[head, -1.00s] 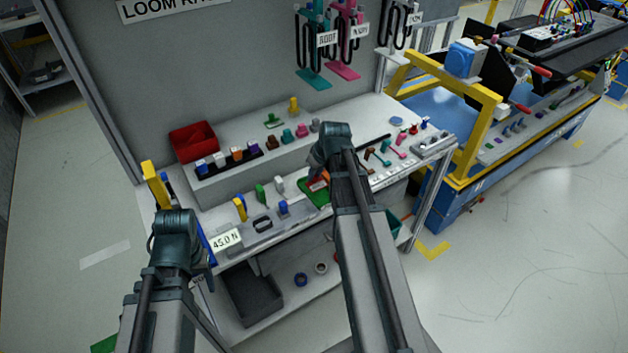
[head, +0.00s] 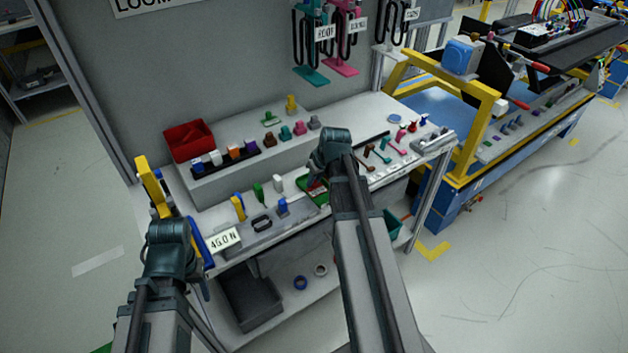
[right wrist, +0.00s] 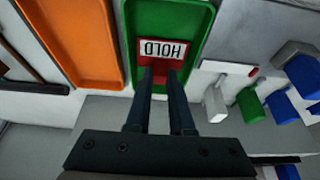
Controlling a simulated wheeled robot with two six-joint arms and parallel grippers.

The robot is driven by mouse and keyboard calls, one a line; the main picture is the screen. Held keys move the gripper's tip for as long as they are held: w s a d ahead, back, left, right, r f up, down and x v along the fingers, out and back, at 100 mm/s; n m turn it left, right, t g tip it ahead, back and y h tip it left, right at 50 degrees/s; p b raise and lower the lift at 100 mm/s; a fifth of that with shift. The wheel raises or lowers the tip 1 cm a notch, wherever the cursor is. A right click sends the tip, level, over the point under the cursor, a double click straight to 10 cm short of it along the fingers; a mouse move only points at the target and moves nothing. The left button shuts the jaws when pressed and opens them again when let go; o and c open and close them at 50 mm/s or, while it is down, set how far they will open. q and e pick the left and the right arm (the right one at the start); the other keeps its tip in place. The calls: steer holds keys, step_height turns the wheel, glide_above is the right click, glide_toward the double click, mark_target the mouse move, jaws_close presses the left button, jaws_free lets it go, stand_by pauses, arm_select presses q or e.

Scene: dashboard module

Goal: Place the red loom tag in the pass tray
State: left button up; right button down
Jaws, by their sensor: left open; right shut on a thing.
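The red loom tag (right wrist: 158,69), with a white HOLD label, is between the fingertips of my right gripper (right wrist: 163,75). It lies over the near end of the green tray (right wrist: 182,14), inside its outline; I cannot tell whether it touches the floor. No lettering shows on the tray. In the head view the tag (head: 315,185) is a small red patch by the green tray (head: 323,203), and my right wrist hides much of both. My left gripper (head: 170,222) is open at the bench's left end, its fingers mostly hidden by its wrist.
An orange tray (right wrist: 75,40) lies beside the green one. White, green and blue pieces (right wrist: 283,106) stand on the other side. A grey fixture (head: 263,232) with a 45.0 N display is on the bench front. A red bin (head: 190,141) stands on the raised shelf.

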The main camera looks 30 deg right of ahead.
steer(key=c, duration=0.8)
jaws_free()
steer(key=shift+r, duration=0.15)
steer(key=p+v, duration=1.1)
steer(key=v, duration=0.1)
steer(key=shift+p, duration=0.3)
steer(key=shift+w, duration=0.1)
steer(key=s+a+n+g, duration=0.1)
steer(key=s+a, duration=0.3)
steer(key=a, duration=0.6)
steer(key=s+a+f+n+g+h, duration=0.1)
steer(key=s+a, duration=0.4)
steer(key=a, duration=0.5)
steer(key=s+a+g, duration=0.3)
steer(key=s+a, duration=0.1)
steer(key=a, duration=0.6)
steer(key=shift+s+a+f+n+h, duration=0.15)
steer(key=shift+a+f+n+h, duration=0.1)
steer(key=shift+a+n+h, duration=0.15)
